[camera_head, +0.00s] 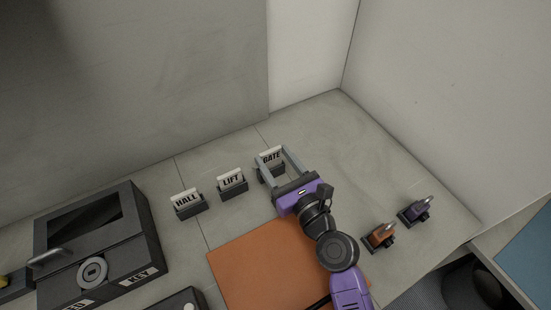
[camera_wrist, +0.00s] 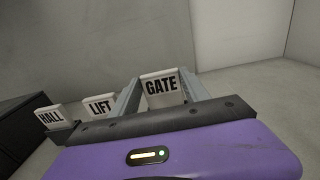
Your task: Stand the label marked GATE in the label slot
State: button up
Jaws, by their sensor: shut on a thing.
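The white label marked GATE (camera_head: 271,156) stands upright in a dark holder (camera_head: 262,175) near the back of the counter, at the right end of a row. My gripper (camera_head: 272,160) has its two grey fingers on either side of this label and is shut on it. The wrist view also shows the GATE label (camera_wrist: 161,87) between the fingers. The fingers hide part of the holder, and I cannot tell whether the label's foot is still seated in it. I cannot make out which thing is the label slot.
The labels LIFT (camera_head: 231,180) and HALL (camera_head: 185,198) stand in dark holders to the left. A dark box (camera_head: 145,235) with a dial stands at far left. An orange mat (camera_head: 240,265) lies in front. Orange (camera_head: 381,236) and purple (camera_head: 416,212) devices stand right.

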jog(key=shift+f+b, duration=0.5)
jog(key=shift+f, duration=0.15)
